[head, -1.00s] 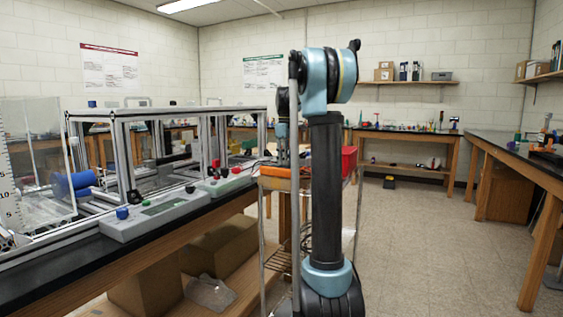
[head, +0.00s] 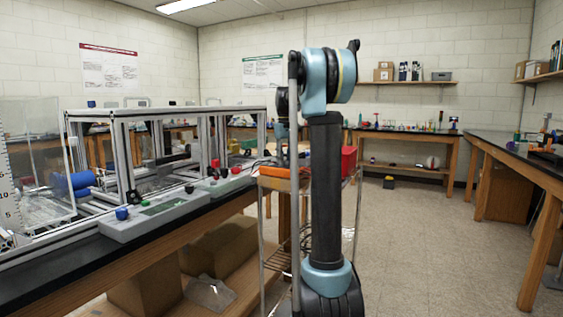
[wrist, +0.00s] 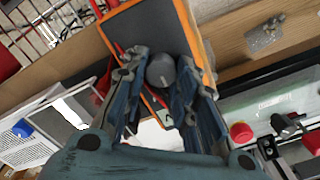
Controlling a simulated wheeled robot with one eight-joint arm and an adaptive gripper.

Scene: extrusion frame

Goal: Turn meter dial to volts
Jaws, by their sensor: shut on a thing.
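The meter (wrist: 140,35) has a dark face and an orange rim and shows in the upper middle of the wrist view. Its round grey dial (wrist: 161,73) has a pale pointer line. My gripper (wrist: 160,67) is shut on the dial, with one finger on each side. Red leads run beside the meter. Where the pointer is set against the markings cannot be read. In the head view, the orange meter (head: 275,172) lies on top of the wire cart, and my arm hides part of it and the fingertips.
A grey control box (head: 160,213) with coloured knobs stands on the black bench to the left, before the aluminium extrusion frame (head: 158,113). A red bin (head: 349,160) is at the cart's right side.

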